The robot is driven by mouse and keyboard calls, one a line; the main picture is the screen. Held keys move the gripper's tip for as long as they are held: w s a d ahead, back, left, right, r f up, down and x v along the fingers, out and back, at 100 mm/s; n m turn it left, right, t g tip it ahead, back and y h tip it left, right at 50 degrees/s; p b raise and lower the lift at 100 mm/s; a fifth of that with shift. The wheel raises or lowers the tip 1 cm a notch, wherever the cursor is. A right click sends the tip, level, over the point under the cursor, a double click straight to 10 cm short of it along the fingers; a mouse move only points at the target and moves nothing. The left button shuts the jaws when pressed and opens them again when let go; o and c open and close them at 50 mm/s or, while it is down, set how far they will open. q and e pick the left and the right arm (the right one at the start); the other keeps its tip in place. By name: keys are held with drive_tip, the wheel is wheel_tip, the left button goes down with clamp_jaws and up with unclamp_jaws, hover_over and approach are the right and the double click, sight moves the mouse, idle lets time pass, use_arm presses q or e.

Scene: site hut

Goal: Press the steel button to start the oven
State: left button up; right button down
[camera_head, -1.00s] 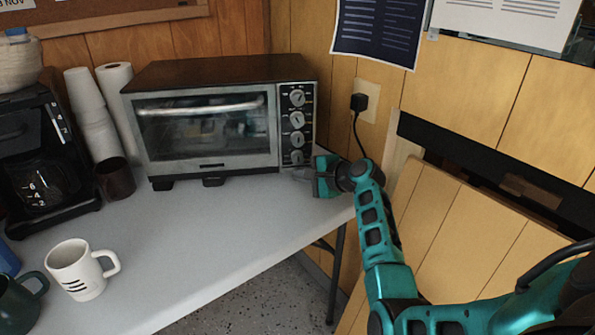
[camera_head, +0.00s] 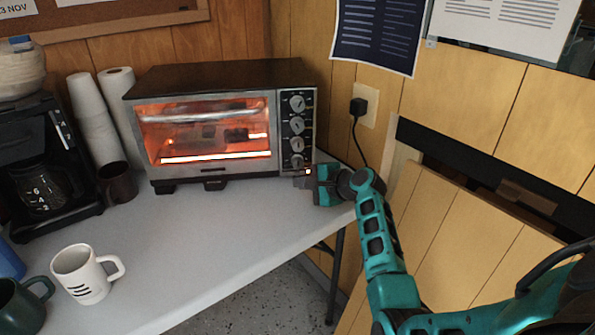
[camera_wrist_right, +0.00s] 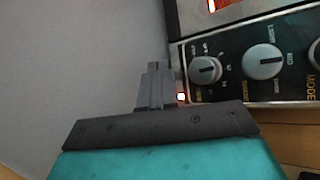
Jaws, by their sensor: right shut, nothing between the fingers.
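The toaster oven (camera_head: 218,80) stands at the back of the table, its window glowing orange with bright heating elements. Its dark control panel (camera_head: 297,128) has several round knobs on the right side. My right gripper (camera_head: 300,182) is shut and empty, its fingertips at the panel's lower right corner, below the lowest knob. Contact cannot be told. My left gripper is out of view.
A white mug (camera_head: 82,276) and a dark green mug (camera_head: 20,305) stand at the front left. A coffee maker (camera_head: 45,160), cup stacks (camera_head: 92,115) and a brown cup (camera_head: 118,185) are left of the oven. The table (camera_head: 200,240) is clear in front.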

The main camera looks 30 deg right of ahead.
drive_tip(key=s+p, duration=0.1)
drive_tip(key=s+a+p, duration=0.1)
drive_tip(key=s+p, duration=0.1)
drive_tip(key=shift+s+a+r, duration=0.1)
drive_tip(key=shift+s+a, duration=0.05)
drive_tip(key=shift+a, duration=0.05)
drive_tip(key=shift+s+a+p, duration=0.3)
drive_tip(key=shift+s+p, duration=0.3)
drive_tip(key=shift+s, duration=0.05)
idle(0.6)
